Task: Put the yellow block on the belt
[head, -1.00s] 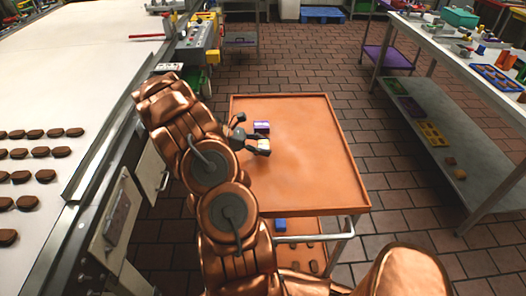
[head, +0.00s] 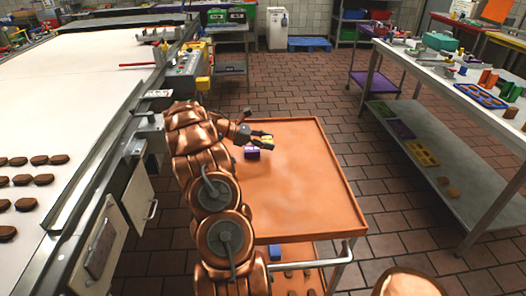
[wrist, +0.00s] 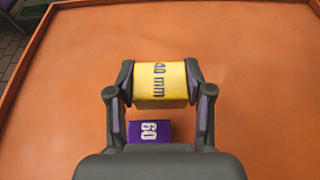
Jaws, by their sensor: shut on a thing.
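The yellow block (wrist: 160,82), marked "40 mm", is between the two fingers of my gripper (wrist: 160,88) in the wrist view. My gripper is shut on it. In the head view my gripper (head: 257,139) holds the yellow block (head: 267,137) above the left part of the orange cart top (head: 305,180). The white belt (head: 75,85) with brown cookies on it runs along the left side, beyond my arm.
A purple block (wrist: 148,131) marked "60" sits on the cart just below my gripper; it also shows in the head view (head: 251,153). A blue block (head: 274,252) is on the cart's lower shelf. A cluttered metal table (head: 450,80) stands at the right.

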